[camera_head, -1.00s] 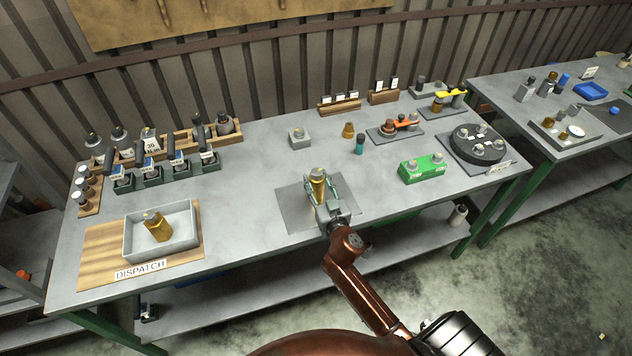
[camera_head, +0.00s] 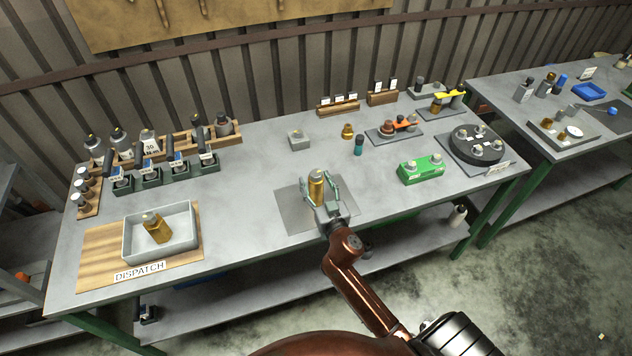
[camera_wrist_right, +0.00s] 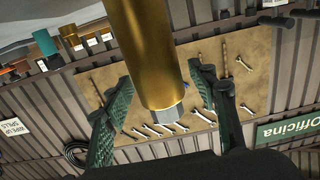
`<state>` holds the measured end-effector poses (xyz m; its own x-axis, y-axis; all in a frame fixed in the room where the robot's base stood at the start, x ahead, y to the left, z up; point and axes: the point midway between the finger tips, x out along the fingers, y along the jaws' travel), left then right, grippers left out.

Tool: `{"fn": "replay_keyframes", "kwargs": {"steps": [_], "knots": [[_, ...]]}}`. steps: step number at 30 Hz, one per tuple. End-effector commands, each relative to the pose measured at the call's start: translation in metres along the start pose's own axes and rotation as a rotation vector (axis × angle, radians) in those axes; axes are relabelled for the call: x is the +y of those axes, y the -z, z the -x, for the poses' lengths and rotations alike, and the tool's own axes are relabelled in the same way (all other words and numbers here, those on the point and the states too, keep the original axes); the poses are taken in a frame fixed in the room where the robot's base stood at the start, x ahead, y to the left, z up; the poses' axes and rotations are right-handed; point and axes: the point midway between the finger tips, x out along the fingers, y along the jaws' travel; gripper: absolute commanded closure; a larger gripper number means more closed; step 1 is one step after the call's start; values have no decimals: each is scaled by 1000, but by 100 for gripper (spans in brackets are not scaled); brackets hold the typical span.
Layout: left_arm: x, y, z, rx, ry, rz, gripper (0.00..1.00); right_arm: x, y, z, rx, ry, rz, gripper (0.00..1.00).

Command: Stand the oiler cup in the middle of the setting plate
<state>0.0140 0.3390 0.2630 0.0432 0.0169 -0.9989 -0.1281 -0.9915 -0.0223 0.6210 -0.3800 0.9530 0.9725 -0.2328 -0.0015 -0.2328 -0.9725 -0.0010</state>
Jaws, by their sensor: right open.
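The oiler cup (camera_head: 316,187) is a brass cylinder. It looks upright, standing near the middle of the grey setting plate (camera_head: 291,212). My right gripper (camera_head: 320,187) is open, with one finger on each side of the cup. In the right wrist view the brass body (camera_wrist_right: 145,50) with its grey hexagonal end (camera_wrist_right: 166,118) shows between the spread green-grey fingers (camera_wrist_right: 160,105), with gaps on both sides. The cup's foot is partly hidden behind the gripper in the head view. My left gripper is not in view.
A grey tray (camera_head: 128,246) holding another brass part (camera_head: 157,228) stands at left on a board marked DISPATCH. Right of the plate are a green block (camera_head: 421,169) and a dark round fixture (camera_head: 478,146). Racks line the back left. Bare table lies between tray and plate.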

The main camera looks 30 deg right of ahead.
Motion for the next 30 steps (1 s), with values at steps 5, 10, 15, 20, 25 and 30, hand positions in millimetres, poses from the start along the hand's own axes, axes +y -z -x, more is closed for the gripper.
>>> {"fn": "replay_keyframes", "kwargs": {"steps": [5, 10, 15, 20, 25, 30], "knots": [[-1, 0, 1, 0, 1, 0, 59, 0, -1, 26, -2, -1, -3, 47], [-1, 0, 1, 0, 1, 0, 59, 1, -1, 64, -2, -2, -3, 47], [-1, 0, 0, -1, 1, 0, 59, 1, -1, 96, -2, -3, -2, 47], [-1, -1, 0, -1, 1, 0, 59, 0, 0, 114, 0, -1, -2, 47], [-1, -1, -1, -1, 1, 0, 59, 0, 0, 120, 1, -1, 0, 47], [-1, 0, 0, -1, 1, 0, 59, 0, 1, 120, 1, 0, 0, 47]]}}
